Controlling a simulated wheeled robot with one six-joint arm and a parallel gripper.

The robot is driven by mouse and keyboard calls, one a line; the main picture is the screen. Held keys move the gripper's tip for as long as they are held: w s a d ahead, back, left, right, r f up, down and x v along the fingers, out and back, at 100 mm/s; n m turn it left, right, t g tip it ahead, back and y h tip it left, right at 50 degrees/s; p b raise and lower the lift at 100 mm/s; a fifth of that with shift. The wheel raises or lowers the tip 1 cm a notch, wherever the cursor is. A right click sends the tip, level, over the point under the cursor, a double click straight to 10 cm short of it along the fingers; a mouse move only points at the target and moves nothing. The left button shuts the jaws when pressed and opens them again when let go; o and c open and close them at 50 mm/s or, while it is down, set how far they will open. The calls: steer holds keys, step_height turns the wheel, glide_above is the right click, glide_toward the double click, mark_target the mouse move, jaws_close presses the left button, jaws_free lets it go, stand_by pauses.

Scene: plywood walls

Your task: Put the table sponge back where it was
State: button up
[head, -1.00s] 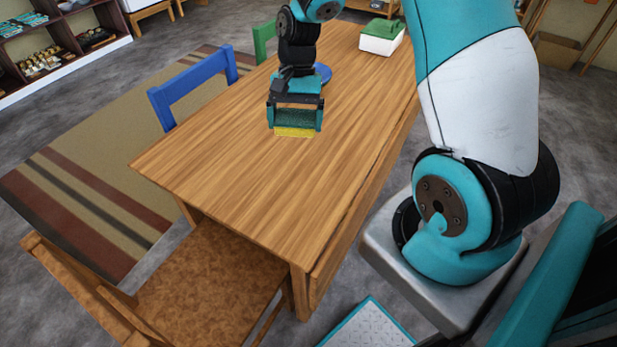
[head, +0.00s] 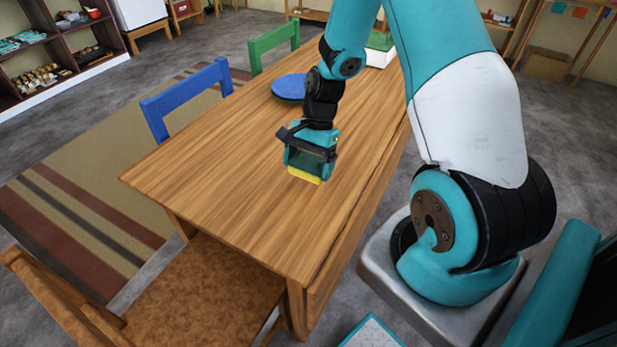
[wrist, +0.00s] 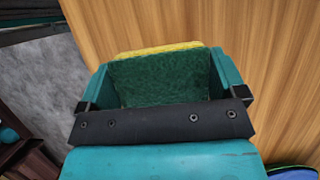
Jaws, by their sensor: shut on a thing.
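The table sponge (head: 304,177) is yellow with a dark green scouring side. My gripper (head: 309,162) is shut on it and holds it over the wooden table (head: 225,200), right of the table's middle. In the head view only its yellow lower edge shows clearly below the fingers. In the wrist view the sponge (wrist: 160,75) sits between the two teal fingers, green face toward the camera and yellow edge beyond. I cannot tell whether it touches the table top.
A blue plate (head: 289,87) lies farther back on the table. Blue (head: 190,95) and green (head: 274,45) chairs line the left side. The near table top is clear.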

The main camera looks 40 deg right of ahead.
mark_target(308, 186)
steer(key=shift+f, duration=2.1)
steer(key=o, duration=0.6)
steer(key=shift+f, duration=0.15)
steer(key=shift+n, duration=0.9)
steer(key=r, duration=0.4)
steer(key=w+d+r, duration=0.1)
steer(key=r, duration=0.9)
steer(key=shift+w+d, duration=0.2)
steer(key=shift+w, duration=0.1)
steer(key=s+a+r+n, duration=0.3)
steer(key=a+r+n, duration=0.35)
steer(key=a, duration=0.25)
steer(key=s+a+r+n, duration=0.3)
steer(key=s+a+n, duration=0.3)
steer(key=s, duration=0.1)
steer(key=s+a+r+n+t, duration=0.1)
steer(key=s+a+r+n, duration=0.3)
steer(key=s+a+n, duration=0.3)
steer(key=shift+s+r+t, duration=0.3)
steer(key=shift+s, duration=0.15)
